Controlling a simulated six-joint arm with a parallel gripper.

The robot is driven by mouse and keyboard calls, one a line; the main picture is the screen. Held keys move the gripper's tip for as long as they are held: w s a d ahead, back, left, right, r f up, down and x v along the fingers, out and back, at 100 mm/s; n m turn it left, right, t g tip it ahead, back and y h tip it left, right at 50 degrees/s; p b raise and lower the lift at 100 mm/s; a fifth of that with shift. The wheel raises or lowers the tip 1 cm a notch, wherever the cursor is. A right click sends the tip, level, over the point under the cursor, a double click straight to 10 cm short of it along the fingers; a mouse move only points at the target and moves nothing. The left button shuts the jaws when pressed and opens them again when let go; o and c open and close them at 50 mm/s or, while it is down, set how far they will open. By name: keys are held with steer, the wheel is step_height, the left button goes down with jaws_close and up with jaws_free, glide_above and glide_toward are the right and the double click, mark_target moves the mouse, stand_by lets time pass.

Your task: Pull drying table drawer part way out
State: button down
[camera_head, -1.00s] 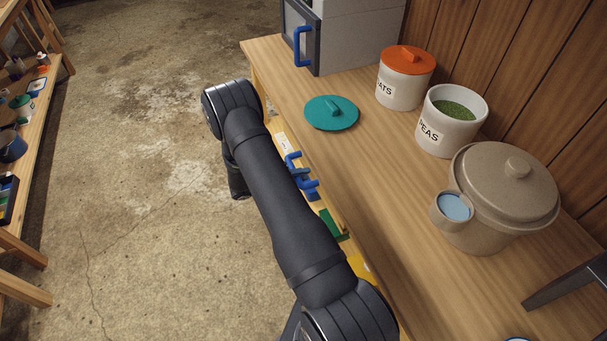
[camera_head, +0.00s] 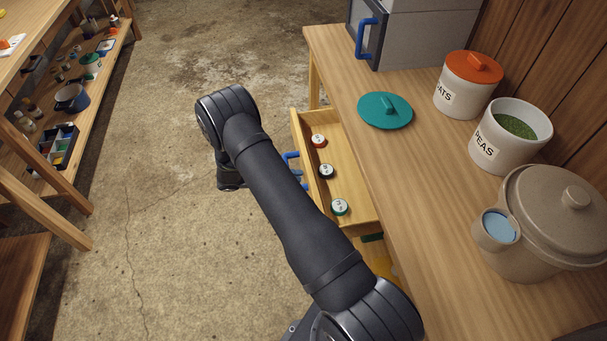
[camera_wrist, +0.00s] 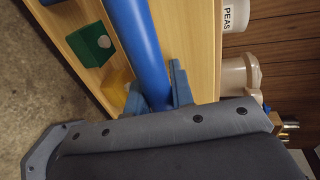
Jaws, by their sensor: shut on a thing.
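The drying table (camera_head: 415,215) stands at the right in the head view. Its light wooden drawer (camera_head: 345,170) is slid part way out toward the left. Inside it lie three round labelled items: one orange-rimmed (camera_head: 319,141), one dark (camera_head: 326,171) and one green (camera_head: 340,207). The blue drawer handle (camera_head: 291,156) shows beside my dark arm, which hides the rest of the drawer front. In the wrist view, the handle is a thick blue bar (camera_wrist: 138,40). My gripper (camera_wrist: 162,92) is shut on it, with blue-grey fingers beside the bar.
On the tabletop are a teal lid (camera_head: 385,110), an OATS canister (camera_head: 467,86), a PEAS canister (camera_head: 508,138) and a beige lidded pot (camera_head: 550,225). A grey cabinet (camera_head: 415,35) stands at the back. Shelving (camera_head: 85,95) is at the left, with bare floor (camera_head: 175,235) between.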

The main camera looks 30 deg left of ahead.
steer(key=shift+s+a, duration=0.1)
steer(key=shift+a, duration=0.1)
steer(key=c, duration=1.5)
jaws_free()
steer(key=shift+c, duration=0.2)
steer(key=v, duration=1.7)
steer(key=shift+s, duration=0.2)
steer(key=shift+a, duration=0.15)
steer(key=x, duration=1.7)
steer(key=shift+w+d, duration=0.25)
